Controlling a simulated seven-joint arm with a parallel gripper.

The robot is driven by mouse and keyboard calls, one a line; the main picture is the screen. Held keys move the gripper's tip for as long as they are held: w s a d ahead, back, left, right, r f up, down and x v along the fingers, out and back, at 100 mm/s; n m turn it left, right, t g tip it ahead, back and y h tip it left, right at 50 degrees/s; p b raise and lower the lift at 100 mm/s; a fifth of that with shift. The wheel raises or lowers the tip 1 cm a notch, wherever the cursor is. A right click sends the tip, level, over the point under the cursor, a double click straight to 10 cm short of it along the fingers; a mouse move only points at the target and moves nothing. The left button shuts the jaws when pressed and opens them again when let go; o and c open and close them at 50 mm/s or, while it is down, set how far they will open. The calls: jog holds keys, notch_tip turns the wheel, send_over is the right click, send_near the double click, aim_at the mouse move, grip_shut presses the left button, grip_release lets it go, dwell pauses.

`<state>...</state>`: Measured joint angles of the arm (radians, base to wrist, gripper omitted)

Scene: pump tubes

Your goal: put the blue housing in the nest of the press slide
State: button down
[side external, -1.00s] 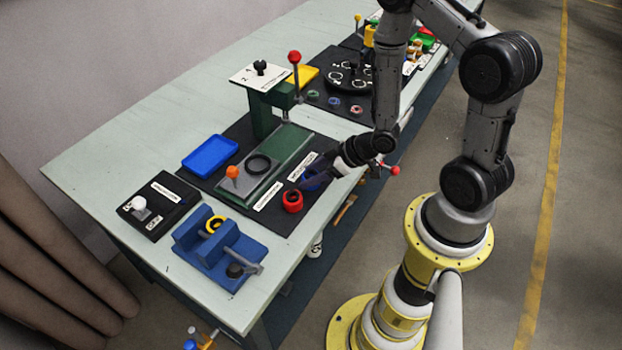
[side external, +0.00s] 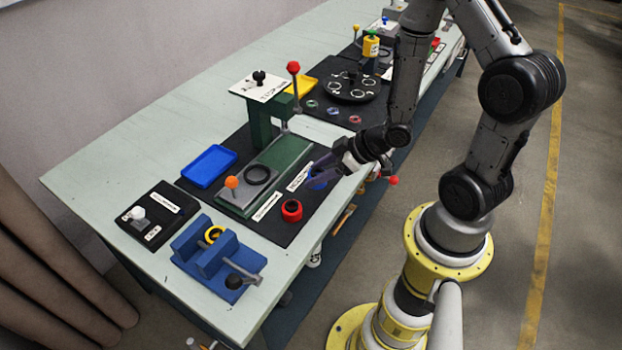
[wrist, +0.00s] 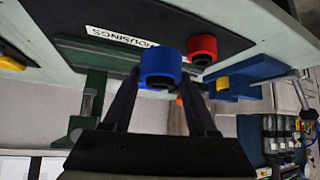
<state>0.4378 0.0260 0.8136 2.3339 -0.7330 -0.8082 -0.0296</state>
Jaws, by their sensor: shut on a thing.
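My gripper (side external: 325,173) is shut on the blue housing (wrist: 160,64), which sits between the fingertips in the wrist view. In the side view the blue housing (side external: 317,184) is partly hidden by the fingers, at the right part of the black mat by the white labels. I cannot tell its exact height over the mat. The press slide (side external: 243,201) is a grey plate with an orange knob, left of my gripper. Its nest (side external: 258,174) shows as a black ring and looks empty. The green press (side external: 262,122) stands behind it.
A red housing (side external: 291,210) stands on the mat near the front edge, close to the blue one; it also shows in the wrist view (wrist: 203,48). A blue tray (side external: 209,166) lies left of the slide. A blue vise-like fixture (side external: 215,258) is at the near end.

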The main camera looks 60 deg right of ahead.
jog(key=s+a+r, duration=0.1)
jog(key=s+r, duration=0.6)
jog(key=s, duration=0.4)
jog(key=shift+s+r, duration=0.25)
jog(key=shift+s, duration=0.15)
